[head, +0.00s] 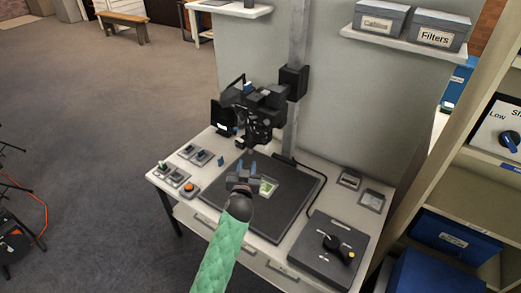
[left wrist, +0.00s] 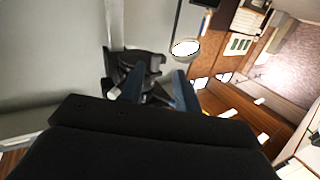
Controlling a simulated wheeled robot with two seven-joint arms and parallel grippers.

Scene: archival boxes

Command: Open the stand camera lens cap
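The stand camera (head: 262,103) is a black body on a grey upright column at the back of the white table. Its lens side faces down, and I cannot clearly make out the lens cap in the head view. My left gripper (head: 246,167) is below the camera, over the dark baseboard, its blue fingertips apart. In the left wrist view the open fingers (left wrist: 157,90) frame the dark camera body (left wrist: 143,66), with nothing held between them. A pale oval disc with a dark rim (left wrist: 186,47) shows beyond the fingers; I cannot tell whether it is the cap.
The dark baseboard (head: 291,208) carries a small green-and-white item (head: 268,186). Small switch boxes (head: 184,168) sit at the table's left. A grey control box with a knob (head: 322,252) is at front right. Shelves with boxes (head: 381,20) hang at upper right.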

